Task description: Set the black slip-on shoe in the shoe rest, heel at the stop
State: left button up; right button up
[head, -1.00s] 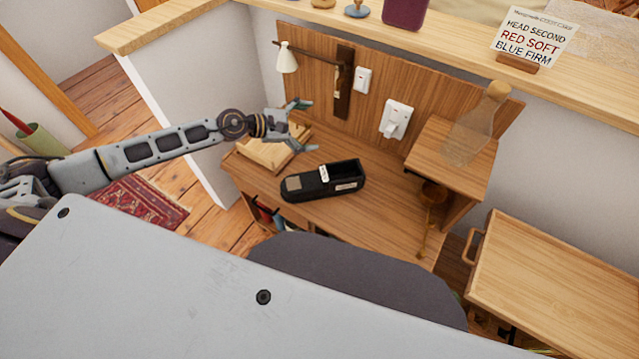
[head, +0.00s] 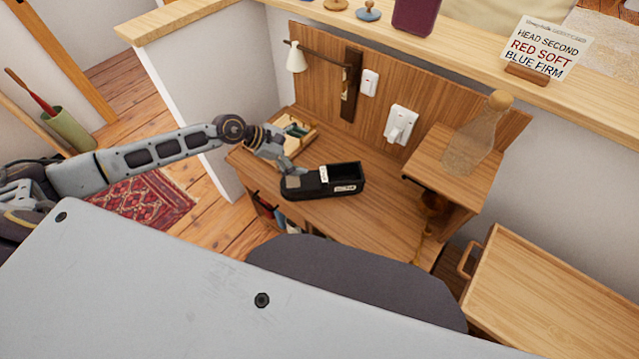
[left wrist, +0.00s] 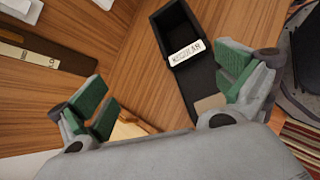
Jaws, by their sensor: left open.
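A long black boxy thing, which I take for the slip-on shoe (head: 337,185), lies on the wooden desk. Its right end is an open hollow, with a white label across the middle; the left wrist view also shows it (left wrist: 182,48), with "REGULAR" on the label and a tan patch. My left gripper (head: 293,156) is open and empty at its left end. One finger overlaps that end in the picture; contact cannot be told. The other finger is over a pale wooden frame (head: 300,146), perhaps the shoe rest, partly hidden by the gripper. My right gripper is not in view.
A small wooden shelf (head: 453,166) with a clear bottle (head: 478,135) stands on the desk's right. A white lamp (head: 296,58) and white switches (head: 401,124) are on the back panel. A dark rounded seat (head: 350,285) is in front. The desk right of the black thing is clear.

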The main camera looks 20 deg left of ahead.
aim_at(320, 174)
pick_arm(q)
jog(key=shift+s+a+f+n+g, duration=0.25)
jog(key=shift+s+f+n+g, duration=0.25)
jog(key=shift+s+f, duration=0.2)
jog(key=shift+s+f+n+g, duration=0.15)
jog(key=shift+s+n+g, duration=0.15)
jog(key=shift+s+n, duration=0.2)
jog(key=shift+n, duration=0.4)
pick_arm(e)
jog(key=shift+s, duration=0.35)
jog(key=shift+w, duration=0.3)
pick_arm(q)
jog(key=shift+f, duration=0.15)
jog(key=shift+w+d+f, duration=0.1)
jog(key=shift+d+f, duration=0.05)
jog(key=shift+d, duration=0.05)
jog(key=shift+x, duration=3.8)
jog(key=shift+f, duration=0.2)
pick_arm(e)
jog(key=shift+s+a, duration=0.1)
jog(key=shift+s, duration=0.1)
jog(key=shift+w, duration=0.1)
